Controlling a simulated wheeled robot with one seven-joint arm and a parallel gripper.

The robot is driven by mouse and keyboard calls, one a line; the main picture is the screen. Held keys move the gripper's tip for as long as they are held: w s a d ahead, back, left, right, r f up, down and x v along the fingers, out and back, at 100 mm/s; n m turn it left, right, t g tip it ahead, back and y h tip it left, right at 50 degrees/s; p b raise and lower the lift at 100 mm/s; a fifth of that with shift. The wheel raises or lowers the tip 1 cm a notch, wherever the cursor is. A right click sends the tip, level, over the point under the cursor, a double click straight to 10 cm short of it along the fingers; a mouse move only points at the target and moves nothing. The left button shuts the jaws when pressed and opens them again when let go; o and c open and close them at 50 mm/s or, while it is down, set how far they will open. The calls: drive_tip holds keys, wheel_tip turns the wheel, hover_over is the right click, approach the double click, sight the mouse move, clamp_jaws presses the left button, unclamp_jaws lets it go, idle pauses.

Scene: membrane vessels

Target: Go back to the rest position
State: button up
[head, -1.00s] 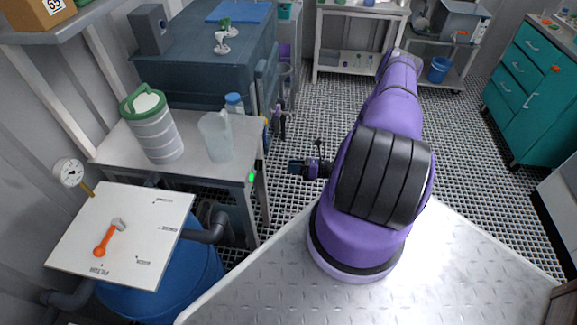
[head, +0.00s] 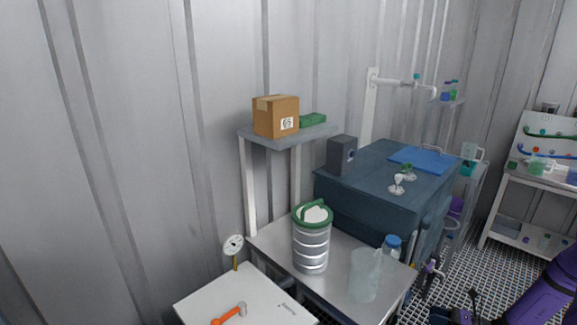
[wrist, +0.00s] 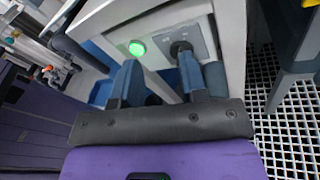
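My gripper (wrist: 160,78) shows in the wrist view with its two blue-grey fingers apart and nothing between them. Past the fingertips is the pale side panel of a bench (wrist: 215,28), with a lit green button (wrist: 137,49) and a dark round knob or plug (wrist: 181,49). The gap between fingertips and panel is hard to judge. In the head view my purple arm reaches in at the lower right corner, and the gripper end is small and mostly cut off at the bottom edge.
A steel bench (head: 335,290) holds a ribbed canister with a green lid (head: 311,240), a clear jug (head: 364,276) and a blue-capped bottle (head: 391,247). A dark blue cabinet (head: 345,205) stands behind it. A shelf (head: 287,137) carries a cardboard box (head: 275,116). Grating floor (wrist: 285,120) is open on the right.

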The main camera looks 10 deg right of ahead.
drive_tip(key=w+a+r+n+g+h, duration=0.1)
drive_tip(key=a+r+n+g, duration=0.3)
drive_tip(key=r, duration=0.5)
drive_tip(key=w+a+r+n+g+h, duration=0.1)
drive_tip(key=r+n+g, duration=0.3)
drive_tip(key=r, duration=0.6)
drive_tip(key=w+a+r+n+g+h, duration=0.1)
drive_tip(key=a+r+n+g, duration=0.15)
drive_tip(key=r+n, duration=0.5)
drive_tip(key=s+a+r+n+h, duration=0.3)
drive_tip(key=a+r, duration=0.1)
drive_tip(key=r, duration=0.5)
drive_tip(key=s+a+r+n+h, duration=0.25)
drive_tip(key=a+r, duration=0.25)
drive_tip(key=r, duration=0.3)
drive_tip(key=s+a+r+n+t+h, duration=0.2)
drive_tip(key=s+r+n, duration=0.2)
drive_tip(key=s, duration=0.5)
drive_tip(key=s+a+r+n+t+h, duration=0.3)
drive_tip(key=s+r+n, duration=0.1)
drive_tip(key=s+r, duration=0.4)
drive_tip(key=shift+s+r+t, duration=0.3)
drive_tip(key=shift+s+t, duration=0.05)
drive_tip(key=shift+s, duration=0.2)
